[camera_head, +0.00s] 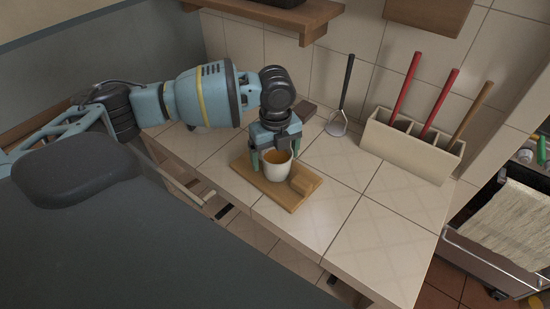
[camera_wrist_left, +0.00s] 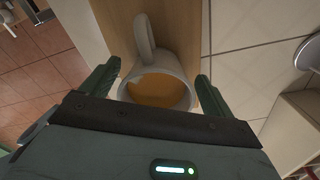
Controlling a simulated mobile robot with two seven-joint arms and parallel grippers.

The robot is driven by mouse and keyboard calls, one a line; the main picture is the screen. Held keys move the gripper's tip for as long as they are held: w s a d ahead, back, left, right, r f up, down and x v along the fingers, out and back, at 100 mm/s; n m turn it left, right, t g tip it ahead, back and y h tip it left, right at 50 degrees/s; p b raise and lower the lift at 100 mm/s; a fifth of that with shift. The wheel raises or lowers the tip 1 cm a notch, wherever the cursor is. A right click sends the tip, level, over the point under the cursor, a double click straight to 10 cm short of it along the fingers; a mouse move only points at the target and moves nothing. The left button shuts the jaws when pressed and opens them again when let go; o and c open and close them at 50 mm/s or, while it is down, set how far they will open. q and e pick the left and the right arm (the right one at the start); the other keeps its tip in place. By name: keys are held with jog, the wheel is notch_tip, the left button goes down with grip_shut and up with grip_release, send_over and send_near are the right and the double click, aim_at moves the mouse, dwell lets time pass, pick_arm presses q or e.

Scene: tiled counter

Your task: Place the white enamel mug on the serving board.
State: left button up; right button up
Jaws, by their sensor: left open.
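The white mug (camera_head: 279,171) with orange-brown liquid stands upright and appears to rest on the wooden serving board (camera_head: 268,188). In the left wrist view the mug (camera_wrist_left: 158,72) shows its handle pointing up the picture, over the board (camera_wrist_left: 112,28). My left gripper (camera_head: 276,152) is over the mug, its fingers open on either side of the rim. In the left wrist view the gripper (camera_wrist_left: 155,84) shows a gap between the right finger and the mug; the left finger is close to the mug, contact unclear. My right gripper is out of view.
A cream holder (camera_head: 408,150) with red- and wooden-handled utensils stands at the back right. A ladle (camera_head: 338,124) leans on the wall. The tiled counter (camera_head: 375,235) is clear at the front right.

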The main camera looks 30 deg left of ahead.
pick_arm(q)
notch_tip(320, 180, up, 10)
jog(key=shift+r+p, duration=0.25)
jog(key=shift+p, duration=0.05)
jog(key=shift+f, duration=0.1)
dwell(0.5)
